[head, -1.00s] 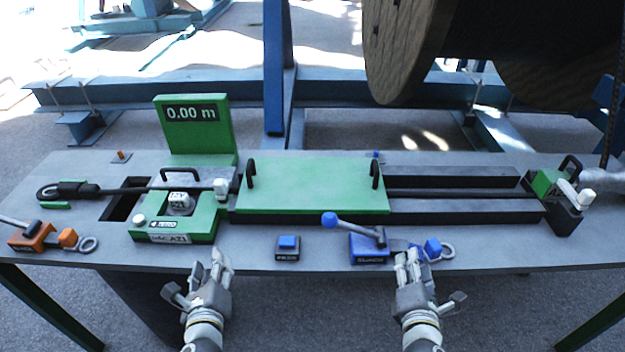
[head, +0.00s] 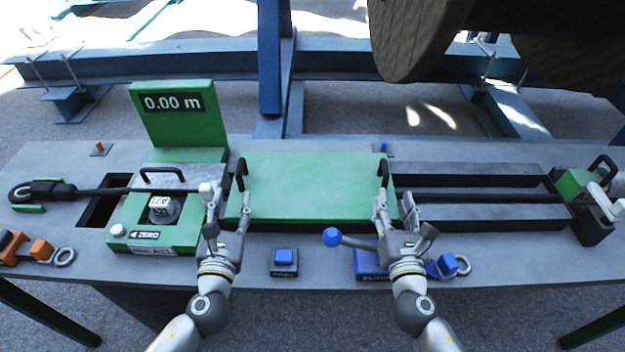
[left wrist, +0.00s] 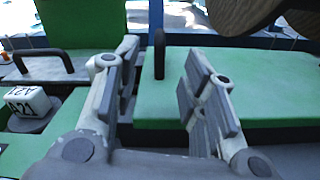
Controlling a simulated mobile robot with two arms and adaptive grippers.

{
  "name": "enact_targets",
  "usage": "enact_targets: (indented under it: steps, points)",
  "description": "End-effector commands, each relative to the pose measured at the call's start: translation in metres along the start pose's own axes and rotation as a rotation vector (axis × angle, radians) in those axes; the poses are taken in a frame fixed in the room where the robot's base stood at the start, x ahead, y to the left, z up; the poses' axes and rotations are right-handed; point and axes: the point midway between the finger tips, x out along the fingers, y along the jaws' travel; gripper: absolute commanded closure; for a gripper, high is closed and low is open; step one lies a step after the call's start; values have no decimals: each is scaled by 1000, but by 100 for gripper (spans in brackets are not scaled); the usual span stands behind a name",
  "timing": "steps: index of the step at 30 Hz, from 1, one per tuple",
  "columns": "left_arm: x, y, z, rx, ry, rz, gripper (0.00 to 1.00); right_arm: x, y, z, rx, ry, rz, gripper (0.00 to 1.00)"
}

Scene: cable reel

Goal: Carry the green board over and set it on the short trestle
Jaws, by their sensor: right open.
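The green board (head: 310,185) lies flat across the middle of the table, with a black handle standing at each end. It also shows in the left wrist view (left wrist: 250,90). My left gripper (head: 225,197) is at the board's left end, in front of the left handle (head: 241,174). In the left wrist view its fingers (left wrist: 160,85) are apart, with the handle upright beyond the gap and nothing between them. My right gripper (head: 396,205) is open just in front of the right handle (head: 384,173). I cannot pick out a short trestle.
A green measuring unit (head: 150,215) with a 0.00 m display (head: 175,103) stands left of the board. A blue lever clamp (head: 372,262) and blue button box (head: 285,260) sit in front. Dark rails (head: 480,190) run to the right. A large reel hangs behind.

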Motion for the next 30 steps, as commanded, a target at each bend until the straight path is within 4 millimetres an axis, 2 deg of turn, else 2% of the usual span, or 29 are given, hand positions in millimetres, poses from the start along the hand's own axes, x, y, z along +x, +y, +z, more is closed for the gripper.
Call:
enact_targets:
  steps: [8, 11, 21, 25, 30]
  points:
    - [7, 0, 0, -3, -1, 2, 61, 7, 0, 1, 2, -2, -1, 59]
    - [19, 1, 1, -3, -1, 3, 61, 20, 0, 1, 2, -3, -1, 59]
    - [80, 1, 1, -4, -1, 3, 61, 80, 0, 1, 2, -2, -2, 59]
    - [96, 1, 0, -4, 0, 4, 61, 96, 0, 0, 3, -1, -2, 59]
    - [107, 1, 0, -4, 0, 2, 61, 107, -1, 0, 3, 0, -2, 59]
